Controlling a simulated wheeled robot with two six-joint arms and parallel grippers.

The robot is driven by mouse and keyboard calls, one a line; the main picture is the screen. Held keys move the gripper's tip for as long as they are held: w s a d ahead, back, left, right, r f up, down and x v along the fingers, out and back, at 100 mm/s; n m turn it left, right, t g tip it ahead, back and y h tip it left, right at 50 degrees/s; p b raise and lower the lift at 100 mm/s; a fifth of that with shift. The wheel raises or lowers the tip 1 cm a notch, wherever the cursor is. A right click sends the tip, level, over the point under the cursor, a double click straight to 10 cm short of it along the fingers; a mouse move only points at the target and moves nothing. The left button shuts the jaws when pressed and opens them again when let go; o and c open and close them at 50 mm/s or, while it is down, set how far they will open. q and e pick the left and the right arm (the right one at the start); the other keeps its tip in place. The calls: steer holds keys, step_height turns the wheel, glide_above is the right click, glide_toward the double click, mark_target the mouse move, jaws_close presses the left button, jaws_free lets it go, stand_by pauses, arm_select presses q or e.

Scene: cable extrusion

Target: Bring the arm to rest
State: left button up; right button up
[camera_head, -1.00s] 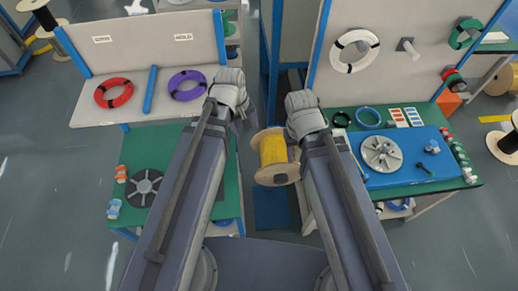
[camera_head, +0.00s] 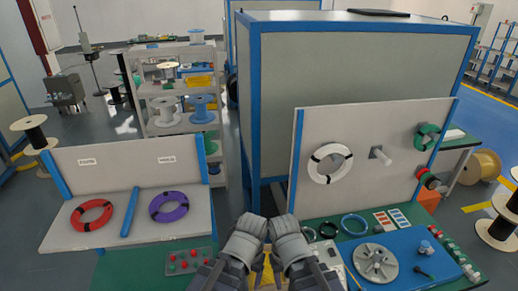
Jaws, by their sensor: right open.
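Both of my arms come up from the bottom edge of the head view, close together near the middle. My left gripper (camera_head: 245,238) and right gripper (camera_head: 290,238) are side by side, with grey rounded wrist parts hiding their fingers from above. The right one is open, with nothing seen in it. Whether the left one is open or shut does not show. A yellow spool (camera_head: 265,272) shows in part between the two arms, lower than the wrists.
A left shelf (camera_head: 75,235) holds a red coil (camera_head: 91,215), a blue bar (camera_head: 130,212) and a purple coil (camera_head: 168,207). A white coil (camera_head: 330,163) hangs on the right panel. A large cabinet (camera_head: 350,70) stands behind.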

step_height(320, 180, down, 20)
steer(key=b, duration=1.9)
